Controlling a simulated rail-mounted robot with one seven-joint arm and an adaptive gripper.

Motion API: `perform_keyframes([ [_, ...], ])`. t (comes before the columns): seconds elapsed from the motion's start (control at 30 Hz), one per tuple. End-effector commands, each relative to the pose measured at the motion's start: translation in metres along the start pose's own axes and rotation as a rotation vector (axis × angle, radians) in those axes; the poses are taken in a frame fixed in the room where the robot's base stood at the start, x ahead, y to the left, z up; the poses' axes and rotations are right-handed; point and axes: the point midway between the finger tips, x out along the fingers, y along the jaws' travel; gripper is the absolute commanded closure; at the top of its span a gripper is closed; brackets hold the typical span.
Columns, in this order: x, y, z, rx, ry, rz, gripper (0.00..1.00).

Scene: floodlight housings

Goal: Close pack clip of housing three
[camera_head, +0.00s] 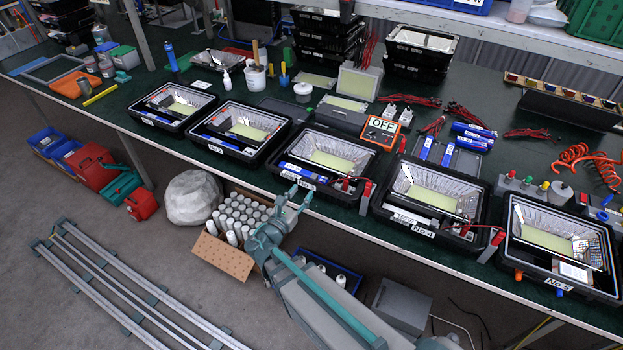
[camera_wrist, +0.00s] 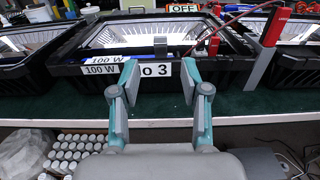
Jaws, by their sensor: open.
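Housing three (camera_head: 327,163) is a black open case with a silver reflector and a pale panel, on the green bench; it also shows in the wrist view (camera_wrist: 225,78), its front label partly covered by my fingers. A blue pack (camera_wrist: 108,60) lies along its front inside edge, left of centre. A small grey block (camera_wrist: 160,47), perhaps the pack clip, stands at the front inside edge; I cannot tell its position. A red-and-grey upright piece (camera_wrist: 268,58) stands at the right front corner. My gripper (camera_head: 298,196) is open and empty in front of the housing, fingertips level with the label (camera_wrist: 159,70).
Housing two (camera_head: 240,130) stands to the left and housing four (camera_head: 432,200) to the right, both close. An orange meter reading OFF (camera_head: 381,130) sits behind. Below the bench edge are a box of white bottles (camera_head: 222,255) and more crates.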

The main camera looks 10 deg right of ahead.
Motion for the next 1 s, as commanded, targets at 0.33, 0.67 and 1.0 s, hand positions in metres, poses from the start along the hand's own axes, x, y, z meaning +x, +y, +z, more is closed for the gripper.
perform_keyframes([
  [0.33,0.058,0.001,0.002,0.002,0.000,-0.002,0.54],
  [0.67,0.075,0.000,0.000,0.003,0.000,0.000,0.54],
  [1.0,0.075,0.000,0.000,0.003,0.000,0.000,0.78],
])
